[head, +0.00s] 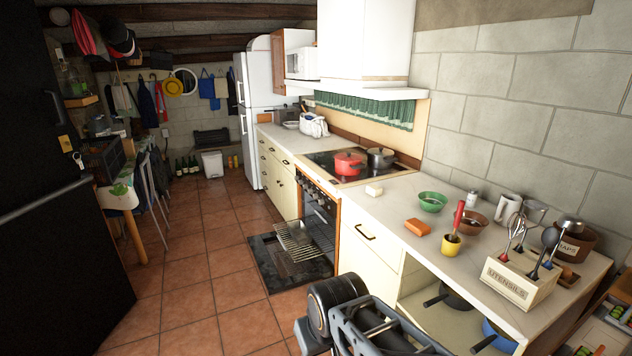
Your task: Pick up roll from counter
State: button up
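The counter (395,208) runs along the right wall, with a pale stone-like top. No object on it is clearly a roll. Dark metal links of my arm show at the bottom centre, in front of the cabinet. My gripper's fingertips are not visible.
The oven door (270,270) hangs open low over the floor with a rack (300,240) pulled out. Tiled floor (205,250) at left is clear.

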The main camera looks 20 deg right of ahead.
aim_at(373, 190)
jog(key=u, duration=0.1)
jog(key=i, duration=1.65)
jog(key=z, duration=1.05)
jog(key=i, duration=1)
jog(key=z, duration=0.95)
jog(key=i, duration=0.25)
jog(key=z, duration=0.25)
